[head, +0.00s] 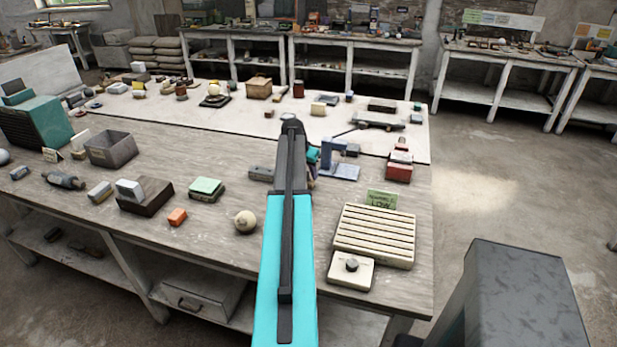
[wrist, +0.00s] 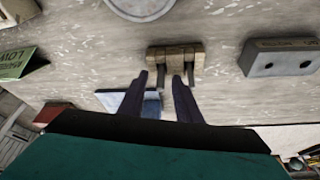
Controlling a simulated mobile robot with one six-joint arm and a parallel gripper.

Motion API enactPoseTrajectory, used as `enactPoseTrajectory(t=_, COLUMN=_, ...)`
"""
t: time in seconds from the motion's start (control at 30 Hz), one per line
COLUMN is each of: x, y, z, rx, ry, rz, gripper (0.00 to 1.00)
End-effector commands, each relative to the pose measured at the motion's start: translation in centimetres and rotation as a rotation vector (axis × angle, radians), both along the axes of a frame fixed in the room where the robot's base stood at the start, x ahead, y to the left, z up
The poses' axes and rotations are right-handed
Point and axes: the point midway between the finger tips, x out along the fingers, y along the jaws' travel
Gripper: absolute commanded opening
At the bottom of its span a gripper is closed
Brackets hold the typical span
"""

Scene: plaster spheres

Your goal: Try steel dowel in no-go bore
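My gripper (wrist: 160,75) is open in the wrist view, its two dark fingers apart with nothing seen between them. Just beyond the fingertips is a small tan-brown block (wrist: 175,54) with short dark upright parts; I cannot tell whether one is the steel dowel. A grey block (wrist: 280,58) with two dark holes in its face and small lettering lies to the right, apart from the fingers; it looks like the bore block. In the head view a grey block (head: 261,174) lies left of my arm, which hides the gripper's fingers.
A blue stand (head: 340,168) is close right of my arm. A green sign (head: 382,199), a slatted cream tray (head: 374,236) and red blocks (head: 399,167) are further right. A pale sphere (head: 245,221) lies left, with bare tabletop around it.

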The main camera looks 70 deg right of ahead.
Motion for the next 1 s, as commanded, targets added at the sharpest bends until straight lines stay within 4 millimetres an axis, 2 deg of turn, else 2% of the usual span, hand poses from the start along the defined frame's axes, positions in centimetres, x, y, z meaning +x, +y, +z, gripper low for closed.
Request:
enactPoseTrajectory(t=0.43, x=0.08, y=0.06, z=0.01, rx=0.0, ry=0.0, rz=0.001, gripper=0.31)
enactPoseTrajectory(t=0.63, x=0.1, y=0.06, z=0.01, rx=0.0, ry=0.0, rz=0.001, gripper=0.0)
enactPoseTrajectory(t=1.0, x=0.14, y=0.07, z=0.09, rx=0.0, ry=0.0, rz=0.002, gripper=0.0)
